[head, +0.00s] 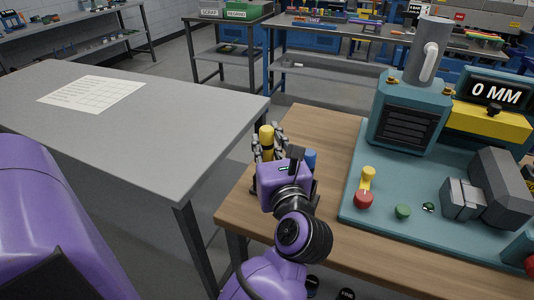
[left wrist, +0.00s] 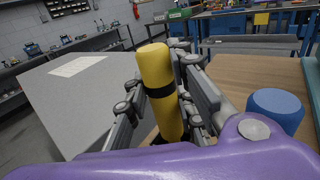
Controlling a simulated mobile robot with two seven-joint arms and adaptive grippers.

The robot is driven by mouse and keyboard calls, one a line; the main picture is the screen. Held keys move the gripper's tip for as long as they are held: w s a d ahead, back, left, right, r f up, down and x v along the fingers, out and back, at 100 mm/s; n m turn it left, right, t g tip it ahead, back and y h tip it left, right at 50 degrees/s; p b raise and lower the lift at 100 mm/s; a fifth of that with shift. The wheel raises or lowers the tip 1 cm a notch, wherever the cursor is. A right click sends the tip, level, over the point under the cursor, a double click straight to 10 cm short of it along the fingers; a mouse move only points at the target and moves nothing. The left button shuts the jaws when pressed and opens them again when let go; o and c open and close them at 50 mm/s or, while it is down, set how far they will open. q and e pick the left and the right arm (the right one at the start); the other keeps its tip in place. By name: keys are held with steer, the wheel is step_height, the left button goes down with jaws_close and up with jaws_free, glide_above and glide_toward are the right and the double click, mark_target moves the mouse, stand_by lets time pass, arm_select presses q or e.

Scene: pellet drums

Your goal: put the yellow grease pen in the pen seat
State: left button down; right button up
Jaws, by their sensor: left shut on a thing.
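The yellow grease pen (head: 266,136), a yellow cylinder with a dark band, stands roughly upright between the fingers of my left gripper (head: 268,147). In the left wrist view the pen (left wrist: 157,75) shows large, with the fingers of the left gripper (left wrist: 157,95) closed on both sides of it. The gripper is over the left edge of the wooden bench (head: 318,125). The pen's lower end is hidden in the head view. I cannot make out the pen seat in either view. My right gripper is not in view.
A blue cylinder (head: 310,159) stands just right of my left gripper; it also shows in the left wrist view (left wrist: 275,108). A teal machine (head: 408,112) with knobs fills the bench's right. A grey table (head: 150,130) with a paper sheet (head: 92,93) stands left, across a gap.

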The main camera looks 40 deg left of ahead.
mark_target(268, 159)
arm_select(q)
step_height(268, 159, down, 3)
steer(key=shift+r, duration=0.1)
steer(key=shift+f+b, duration=0.3)
steer(key=c, duration=1.5)
jaws_free()
steer(key=shift+r, duration=0.1)
